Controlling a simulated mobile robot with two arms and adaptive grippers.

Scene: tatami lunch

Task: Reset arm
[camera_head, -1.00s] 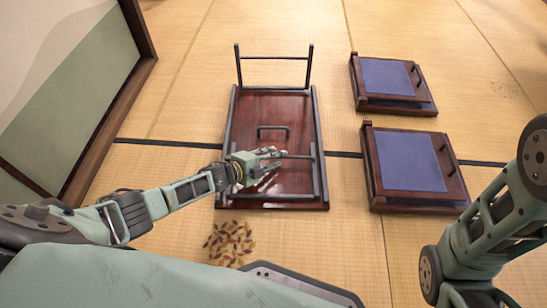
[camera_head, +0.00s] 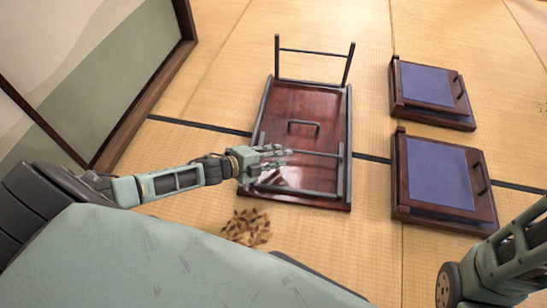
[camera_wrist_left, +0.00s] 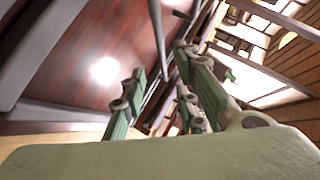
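My left gripper (camera_head: 280,156) is over the near end of a dark red low table (camera_head: 283,108), which lies upside down on the mat. The left wrist view shows its fingers (camera_wrist_left: 165,95) spread, with nothing between them. I cannot tell whether they touch the table. The near leg frame (camera_head: 297,189) lies folded down on the table. The far leg frame (camera_head: 315,52) stands up. My right arm shows at the lower right, and its gripper is out of view.
Two wooden floor pieces with blue tops, one farther (camera_head: 425,84) and one nearer (camera_head: 440,173), lie right of the table. Brown leaf-like bits (camera_head: 246,227) lie on the tatami near me. A wood-framed panel (camera_head: 150,85) stands on the left.

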